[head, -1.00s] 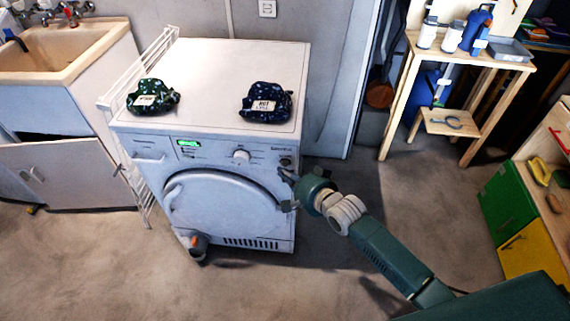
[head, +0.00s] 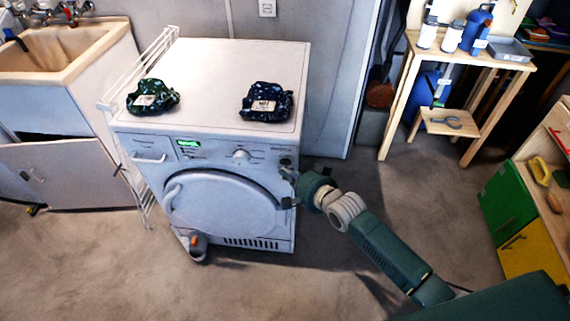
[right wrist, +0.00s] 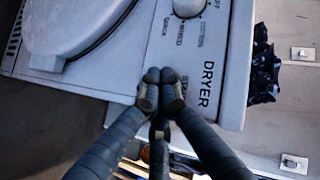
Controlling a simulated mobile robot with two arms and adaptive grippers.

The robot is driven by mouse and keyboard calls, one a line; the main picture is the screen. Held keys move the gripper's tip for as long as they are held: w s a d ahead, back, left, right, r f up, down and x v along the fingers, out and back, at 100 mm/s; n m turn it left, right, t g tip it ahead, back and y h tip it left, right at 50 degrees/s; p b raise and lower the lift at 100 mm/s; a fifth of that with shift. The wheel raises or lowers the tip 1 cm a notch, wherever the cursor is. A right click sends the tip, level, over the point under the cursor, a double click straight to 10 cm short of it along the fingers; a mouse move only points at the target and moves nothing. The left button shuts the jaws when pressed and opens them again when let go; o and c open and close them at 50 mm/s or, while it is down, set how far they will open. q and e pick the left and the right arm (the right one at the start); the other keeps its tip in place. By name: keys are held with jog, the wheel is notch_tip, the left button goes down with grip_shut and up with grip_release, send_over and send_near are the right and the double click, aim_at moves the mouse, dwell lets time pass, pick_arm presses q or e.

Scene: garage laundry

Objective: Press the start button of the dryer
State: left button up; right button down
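The white dryer (head: 265,225) stands against the wall with its round door (head: 222,204) closed. Its front panel has a lit green display (head: 188,143), a round white knob (head: 240,155) and a dark round spot (head: 285,162) at the right end. The knob also shows in the right wrist view (right wrist: 187,6), near the word DRYER. My right gripper (head: 285,176) is at the panel's right end. In the right wrist view its fingertips (right wrist: 161,82) are together and empty, over partly covered lettering. The start button is hidden there, and contact cannot be told. My left gripper is out of view.
Two dark patterned cloth bundles (head: 153,97) (head: 267,102) with labels lie on the dryer top. A white rack (head: 140,75) and a sink (head: 62,50) are at the left. A grey and orange object (head: 197,246) is by the dryer's foot. A wooden table (head: 425,47) stands right.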

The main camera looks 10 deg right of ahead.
jog(key=shift+w+d, duration=0.1)
jog(key=shift+w, duration=0.25)
dwell(0.6)
jog(key=shift+r, duration=0.1)
jog(key=shift+s+a+p, duration=0.25)
jog(key=shift+s+p, duration=0.4)
jog(key=shift+s, duration=0.15)
jog(key=s+p, duration=0.1)
jog(key=s+a+p, duration=0.1)
jog(key=s, duration=0.1)
jog(key=s+p, duration=0.1)
jog(key=shift+s+a, duration=0.3)
jog(key=shift+s, duration=0.05)
dwell(0.7)
